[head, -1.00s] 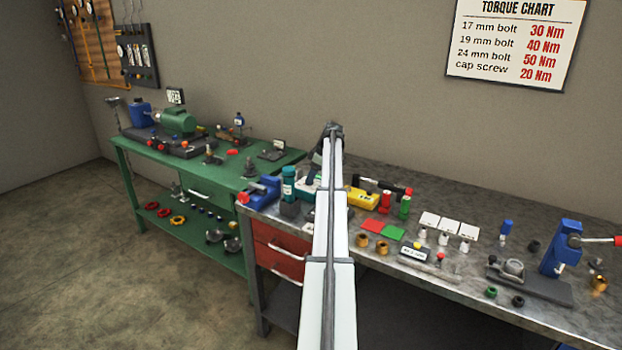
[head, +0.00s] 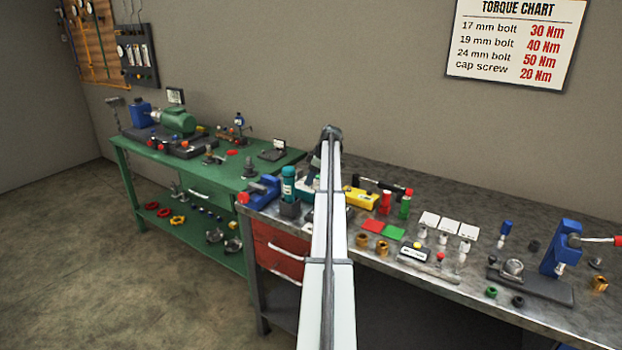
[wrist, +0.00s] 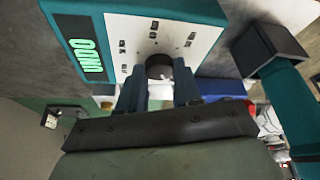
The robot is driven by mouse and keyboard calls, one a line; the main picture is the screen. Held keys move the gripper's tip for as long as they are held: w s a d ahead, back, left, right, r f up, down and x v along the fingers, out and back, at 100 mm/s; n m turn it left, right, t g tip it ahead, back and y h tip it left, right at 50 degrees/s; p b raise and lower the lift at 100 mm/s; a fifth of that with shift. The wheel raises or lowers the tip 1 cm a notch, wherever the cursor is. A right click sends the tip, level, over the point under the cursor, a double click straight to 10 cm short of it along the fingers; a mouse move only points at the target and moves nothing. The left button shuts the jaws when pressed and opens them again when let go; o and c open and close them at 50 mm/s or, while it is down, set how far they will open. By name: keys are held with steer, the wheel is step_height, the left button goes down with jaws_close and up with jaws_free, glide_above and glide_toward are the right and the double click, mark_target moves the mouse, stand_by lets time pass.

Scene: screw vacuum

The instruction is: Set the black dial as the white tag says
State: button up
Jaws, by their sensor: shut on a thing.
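The black dial (wrist: 158,66) is on the white front panel (wrist: 125,38) of a teal instrument. Small dark marks surround the dial, too small to read. My gripper (wrist: 158,84) has its two dark fingers on either side of the dial and is shut on it. The instrument's green display (wrist: 86,56) is lit; its characters appear sideways and I cannot read them surely. In the head view the instrument (head: 304,188) is mostly hidden behind my arm, and my gripper is hidden there. I cannot make out which label is the white tag.
A dark square holder (wrist: 270,48) and a teal tool (wrist: 292,105) are close to the right of my gripper in the wrist view. A blue vise (head: 264,190) stands to the left on the grey bench. A yellow case (head: 360,198) lies right of my arm.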

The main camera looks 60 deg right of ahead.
steer(key=shift+c, duration=0.8)
steer(key=shift+m, duration=0.3)
steer(key=m, duration=0.1)
steer(key=m+h, duration=0.1)
steer(key=shift+a+m, duration=0.2)
steer(key=shift+m, duration=0.1)
steer(key=m+h, duration=0.2)
steer(key=m, duration=0.2)
steer(key=shift+a, duration=0.1)
steer(key=m, duration=0.2)
steer(key=m+g+h, duration=0.1)
steer(key=m, duration=0.2)
steer(key=shift+a+h, duration=0.1)
steer(key=shift+h, duration=0.2)
steer(key=shift+w+m+g+h, duration=0.15)
steer(key=shift+m+g+h, duration=0.35)
steer(key=shift+m, duration=1.3)
